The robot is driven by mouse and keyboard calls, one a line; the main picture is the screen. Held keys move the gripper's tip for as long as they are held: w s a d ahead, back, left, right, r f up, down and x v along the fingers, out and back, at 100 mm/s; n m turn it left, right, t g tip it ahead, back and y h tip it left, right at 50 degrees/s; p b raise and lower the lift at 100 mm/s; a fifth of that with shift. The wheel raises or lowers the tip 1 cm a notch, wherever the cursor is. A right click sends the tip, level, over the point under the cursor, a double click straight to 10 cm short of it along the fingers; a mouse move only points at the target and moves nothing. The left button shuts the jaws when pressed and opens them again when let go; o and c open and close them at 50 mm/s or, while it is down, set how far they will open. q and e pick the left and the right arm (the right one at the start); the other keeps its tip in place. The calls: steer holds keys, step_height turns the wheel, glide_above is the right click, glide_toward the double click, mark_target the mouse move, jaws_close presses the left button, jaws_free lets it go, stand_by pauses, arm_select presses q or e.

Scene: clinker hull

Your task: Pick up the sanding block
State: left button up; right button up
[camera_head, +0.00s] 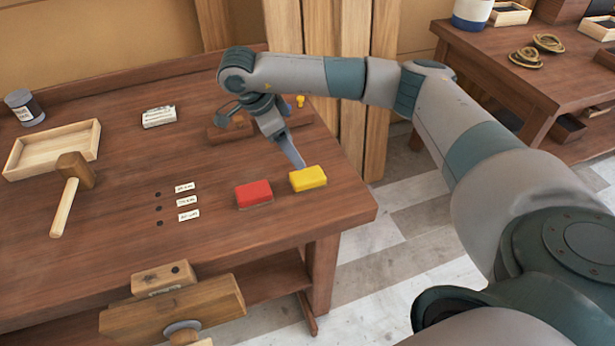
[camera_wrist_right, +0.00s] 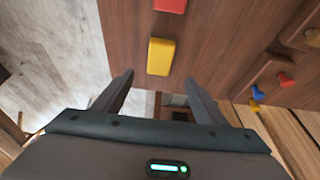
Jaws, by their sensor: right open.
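Two small blocks lie on the wooden workbench (camera_head: 110,245): a red block (camera_head: 253,193) and a yellow block (camera_head: 308,178) to its right, nearer the bench's right end. Both look like sanding blocks; each shows a thin greyish underside. My right gripper (camera_head: 298,160) points down just behind the yellow block. In the right wrist view, its fingers (camera_wrist_right: 158,80) are spread and empty, with the yellow block (camera_wrist_right: 161,57) just beyond the tips, roughly between them. The red block (camera_wrist_right: 170,5) is cut off at the top edge there. My left gripper is not in view.
A mallet (camera_head: 72,185), a wooden tray (camera_head: 35,155) and a grey tin (camera_head: 24,107) stand on the left. Small white labels (camera_head: 187,200) lie beside dark holes mid-bench. A vise (camera_head: 175,308) juts from the front edge. Wooden pieces and coloured pegs (camera_wrist_right: 283,80) lie near the gripper.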

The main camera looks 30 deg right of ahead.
steer(key=p, duration=0.1)
glide_above(305, 175)
steer(key=a, duration=0.1)
steer(key=shift+w+a+f, duration=0.1)
steer(key=shift+f, duration=1.4)
steer(key=shift+w+a+f, duration=0.1)
steer(key=shift+f, duration=1.4)
steer(key=p+x, duration=0.2)
steer(key=shift+s+a+p, duration=0.1)
steer(key=shift+a+p, duration=0.05)
steer(key=shift+p, duration=0.2)
steer(key=shift+p+x, duration=0.55)
steer(key=shift+x, duration=0.5)
steer(key=shift+f, duration=0.7)
steer(key=c, duration=1.1)
